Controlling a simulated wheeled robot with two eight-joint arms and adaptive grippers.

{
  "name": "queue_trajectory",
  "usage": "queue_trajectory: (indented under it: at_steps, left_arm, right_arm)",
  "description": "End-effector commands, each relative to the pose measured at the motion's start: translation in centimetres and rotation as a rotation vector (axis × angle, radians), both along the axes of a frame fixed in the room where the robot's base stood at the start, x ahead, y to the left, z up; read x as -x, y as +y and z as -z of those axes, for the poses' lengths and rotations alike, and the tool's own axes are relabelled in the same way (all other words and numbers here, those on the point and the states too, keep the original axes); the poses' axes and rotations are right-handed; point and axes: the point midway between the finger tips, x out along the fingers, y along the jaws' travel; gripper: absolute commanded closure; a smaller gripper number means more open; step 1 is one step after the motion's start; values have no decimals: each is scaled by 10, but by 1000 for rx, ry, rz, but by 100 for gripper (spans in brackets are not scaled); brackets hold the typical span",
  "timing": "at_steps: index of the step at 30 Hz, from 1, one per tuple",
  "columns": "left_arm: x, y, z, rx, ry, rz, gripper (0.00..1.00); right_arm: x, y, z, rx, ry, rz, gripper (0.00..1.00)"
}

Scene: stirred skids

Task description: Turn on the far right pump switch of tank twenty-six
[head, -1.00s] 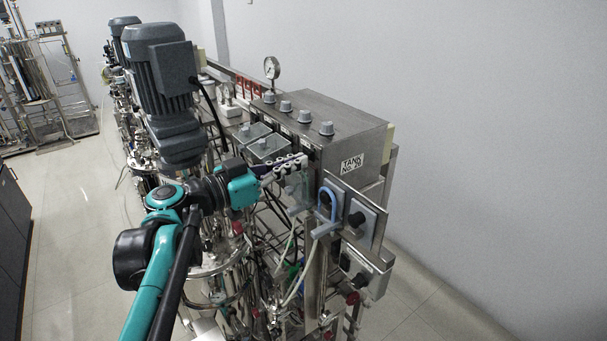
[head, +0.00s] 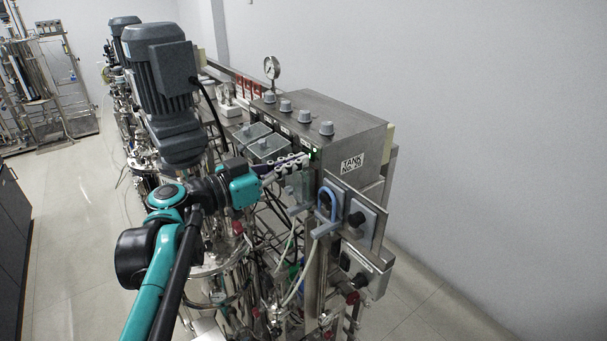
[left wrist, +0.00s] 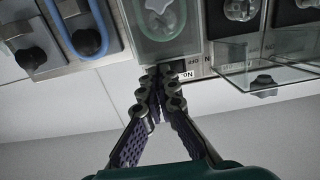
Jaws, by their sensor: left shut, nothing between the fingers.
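The steel control box of the tank (head: 345,135) carries a white label (head: 352,163) reading "TANK No." and a number that looks like 20 or 26. My left gripper (head: 304,160) is shut and empty, its fingertips at the box's front face near the right end. A small green glow (head: 313,153) shows beside the fingertips. In the left wrist view the shut fingertips (left wrist: 160,72) are against or very near the panel strip and cover the spot there. My right gripper is not in view.
Clear hinged covers (head: 268,147) stick out from the box front. Grey knobs (head: 326,128) line its top. A blue hose (head: 327,200) and dark-knobbed plates (head: 360,220) are right of the gripper. A large motor (head: 165,95) stands left.

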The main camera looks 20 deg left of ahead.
Motion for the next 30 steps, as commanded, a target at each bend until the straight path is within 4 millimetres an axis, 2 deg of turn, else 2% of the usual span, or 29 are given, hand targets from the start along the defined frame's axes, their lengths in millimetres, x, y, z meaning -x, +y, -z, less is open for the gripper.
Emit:
queue_trajectory:
  at_steps: [13, 30]
  left_arm:
    - [1, 3, 0, 0, 0, 0, 100]
    - [-10, 17, 0, 0, 0, 0, 100]
  right_arm:
    - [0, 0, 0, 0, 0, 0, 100]
    - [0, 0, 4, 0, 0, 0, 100]
